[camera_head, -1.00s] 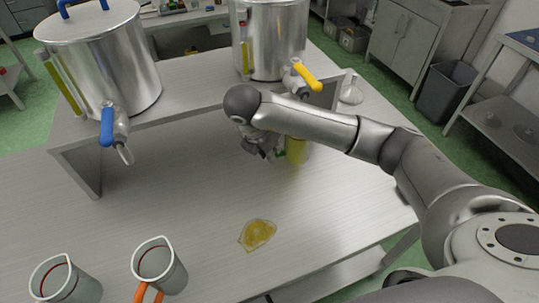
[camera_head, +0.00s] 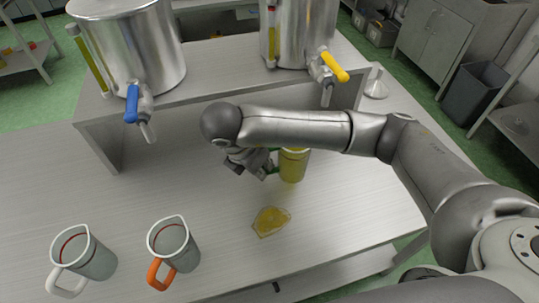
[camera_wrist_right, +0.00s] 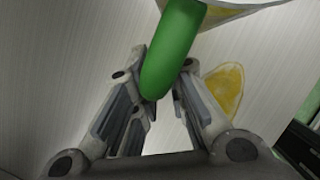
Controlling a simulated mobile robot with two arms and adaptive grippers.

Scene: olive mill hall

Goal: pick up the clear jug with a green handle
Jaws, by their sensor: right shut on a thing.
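The clear jug with a green handle (camera_head: 293,168) holds yellow liquid and is at the middle of the table, in front of the raised shelf. My right gripper (camera_head: 266,167) is at its left side, shut on the green handle; the arm and gripper partly hide the handle. In the right wrist view the green handle (camera_wrist_right: 175,55) runs between the two fingers of the right gripper (camera_wrist_right: 164,80), and part of the jug (camera_wrist_right: 238,10) shows at the top edge. I cannot tell whether the jug's base touches the table. My left gripper is not in view.
A yellow puddle (camera_head: 271,221) lies in front of the jug. A white-handled jug (camera_head: 90,256) and an orange-handled jug (camera_head: 178,245) stand at front left. Steel tanks with a blue tap (camera_head: 133,104) and a yellow tap (camera_head: 334,66) stand on the shelf (camera_head: 225,82).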

